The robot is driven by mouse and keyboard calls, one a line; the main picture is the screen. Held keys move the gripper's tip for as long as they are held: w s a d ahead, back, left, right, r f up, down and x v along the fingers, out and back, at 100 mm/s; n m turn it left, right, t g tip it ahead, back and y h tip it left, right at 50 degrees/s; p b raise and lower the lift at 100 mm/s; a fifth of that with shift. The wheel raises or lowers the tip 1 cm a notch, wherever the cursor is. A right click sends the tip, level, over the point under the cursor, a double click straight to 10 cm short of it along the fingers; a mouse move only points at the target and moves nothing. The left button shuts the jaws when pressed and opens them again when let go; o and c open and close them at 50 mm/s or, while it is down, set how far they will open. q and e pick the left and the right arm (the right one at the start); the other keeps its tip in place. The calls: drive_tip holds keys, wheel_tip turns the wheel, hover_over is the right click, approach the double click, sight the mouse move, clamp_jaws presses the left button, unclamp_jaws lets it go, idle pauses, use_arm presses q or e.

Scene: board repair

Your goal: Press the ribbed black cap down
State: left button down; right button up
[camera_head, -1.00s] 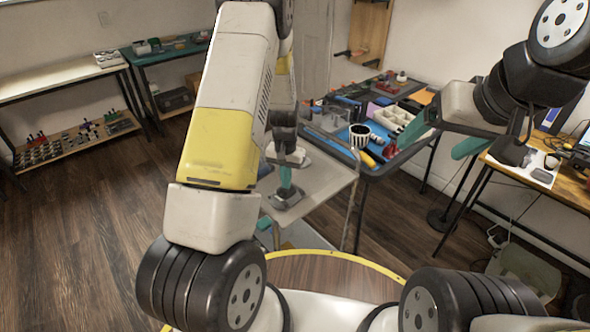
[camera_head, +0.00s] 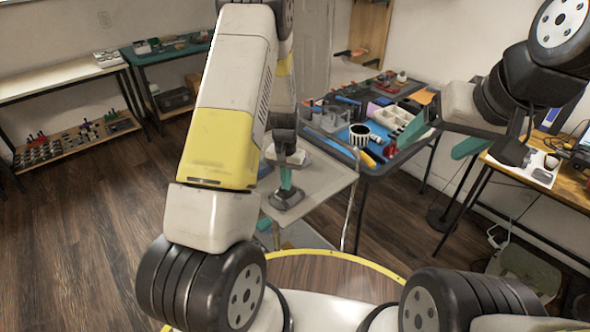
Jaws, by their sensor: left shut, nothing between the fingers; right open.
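My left gripper (camera_head: 286,184) is shut and empty. It points down, with its teal fingertips at a dark grey piece (camera_head: 287,200) on a pale side table (camera_head: 325,188). I cannot tell whether they touch it. No ribbed black cap can be made out for sure; the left fingers and arm hide part of that spot. A round black-and-white striped piece (camera_head: 359,135) stands on the blue mat of the dark workbench, apart from both grippers. My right gripper (camera_head: 440,138) is open and empty, its teal fingers spread above the workbench's right end.
The dark workbench (camera_head: 375,172) holds a pale divided tray (camera_head: 397,118), a red tape-like piece (camera_head: 390,148) and several tools. A wooden desk (camera_head: 545,182) stands at the right. Shelving benches (camera_head: 62,73) stand at the back left. Wooden floor (camera_head: 90,225) is clear at the left.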

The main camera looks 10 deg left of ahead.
use_arm(q)
wheel_tip(320, 180, up, 8)
idle(0.9)
drive_tip(key=s+r+t+h, duration=0.1)
drive_tip(key=s+r, duration=0.2)
drive_tip(key=r, duration=0.3)
drive_tip(key=s+d+r+t, duration=0.1)
drive_tip(key=s+r, duration=0.1)
drive_tip(key=r, duration=0.4)
drive_tip(key=s+r+t+h, duration=0.1)
drive_tip(key=s+r, duration=0.2)
drive_tip(key=r, duration=0.3)
drive_tip(key=s+r+t, duration=0.1)
drive_tip(key=s+r, duration=0.3)
drive_tip(key=s, duration=0.4)
drive_tip(key=s+d+r+n+t, duration=0.1)
drive_tip(key=s+r+t, duration=0.1)
drive_tip(key=s+r, duration=0.3)
drive_tip(key=s, duration=0.3)
drive_tip(key=shift+s+r, duration=0.15)
drive_tip(key=shift+r, duration=0.15)
